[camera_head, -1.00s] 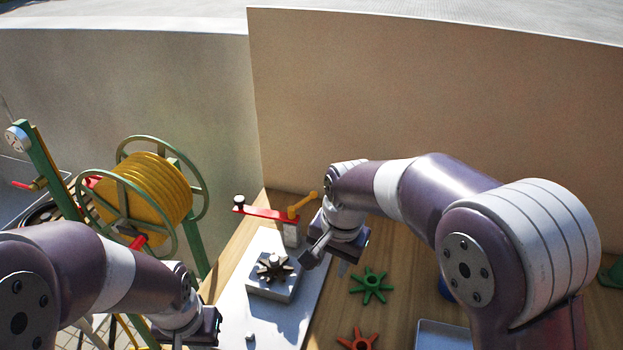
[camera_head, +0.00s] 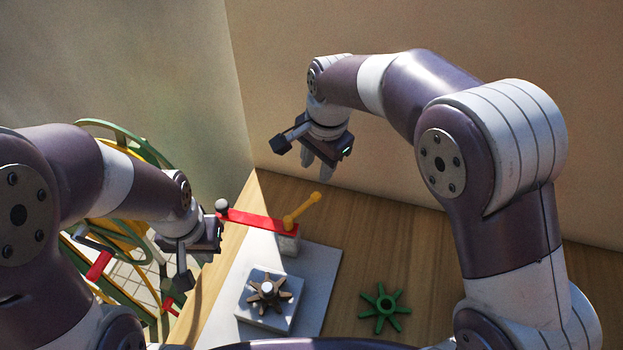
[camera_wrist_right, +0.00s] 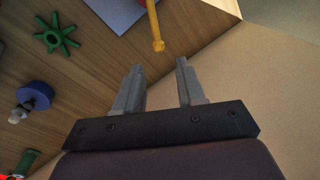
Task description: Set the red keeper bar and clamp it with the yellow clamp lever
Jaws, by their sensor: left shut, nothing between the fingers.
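The red keeper bar (camera_head: 258,220) lies roughly level, its right end over a grey block (camera_head: 288,244) and a dark knob (camera_head: 222,206) at its left end. The yellow clamp lever (camera_head: 302,210) sits at the bar's right end, slanting up to the right. In the right wrist view the lever (camera_wrist_right: 154,28) shows beyond the fingertips, touching neither. My right gripper (camera_head: 318,172) is open and empty above and behind the lever; its fingers are apart in the right wrist view (camera_wrist_right: 158,72). My left gripper (camera_head: 184,284) is shut and empty, left of and below the knob.
A block with a brown star-shaped gear (camera_head: 268,291) stands on the pale plate (camera_head: 318,275). A green gear (camera_head: 384,308) lies on the wooden table to the right. A wall (camera_head: 430,140) rises behind the table. A green-framed reel (camera_head: 125,290) stands at left. A blue round part (camera_wrist_right: 34,95) shows in the right wrist view.

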